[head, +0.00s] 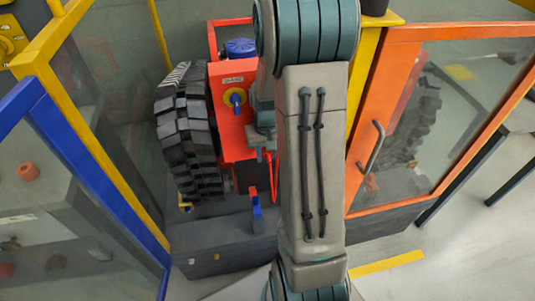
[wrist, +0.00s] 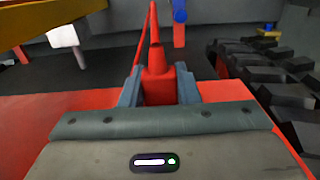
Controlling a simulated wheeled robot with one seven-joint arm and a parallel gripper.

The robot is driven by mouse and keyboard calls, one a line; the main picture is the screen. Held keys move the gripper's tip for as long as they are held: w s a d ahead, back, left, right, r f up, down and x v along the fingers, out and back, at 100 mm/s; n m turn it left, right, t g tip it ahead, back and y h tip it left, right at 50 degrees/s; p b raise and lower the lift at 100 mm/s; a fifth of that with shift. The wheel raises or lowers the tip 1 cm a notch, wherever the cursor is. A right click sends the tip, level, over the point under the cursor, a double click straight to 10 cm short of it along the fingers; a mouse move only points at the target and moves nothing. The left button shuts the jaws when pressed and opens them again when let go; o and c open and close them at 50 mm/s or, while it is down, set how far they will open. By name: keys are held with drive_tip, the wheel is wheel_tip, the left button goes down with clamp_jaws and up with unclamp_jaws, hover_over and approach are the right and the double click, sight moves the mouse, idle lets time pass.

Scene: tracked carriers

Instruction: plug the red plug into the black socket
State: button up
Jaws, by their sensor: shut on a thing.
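The red plug (wrist: 158,58) is a tapered red piece with a thin red cable rising from its top in the wrist view. My gripper (wrist: 158,84) has its two blue-grey fingers on either side of the plug and is shut on it. In the head view my gripper (head: 262,143) shows only in part, beside the front of the red machine. My arm covers most of it, and the plug cannot be made out there. A thin red strand (head: 274,178) hangs just below. I cannot pick out the black socket in either view.
The red machine (head: 226,135) has a yellow and blue switch and a black track (head: 184,140) on its left. A dark base (head: 225,245) carries a blue lever (head: 256,214). An orange-framed glass door (head: 380,125) stands right, a blue-framed panel (head: 90,180) left.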

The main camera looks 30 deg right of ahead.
drive_tip(key=shift+w+d, duration=0.1)
drive_tip(key=shift+w, duration=0.3)
drive_tip(key=o, duration=1.1)
drive_tip(key=shift+o, duration=0.2)
drive_tip(key=shift+s, duration=0.1)
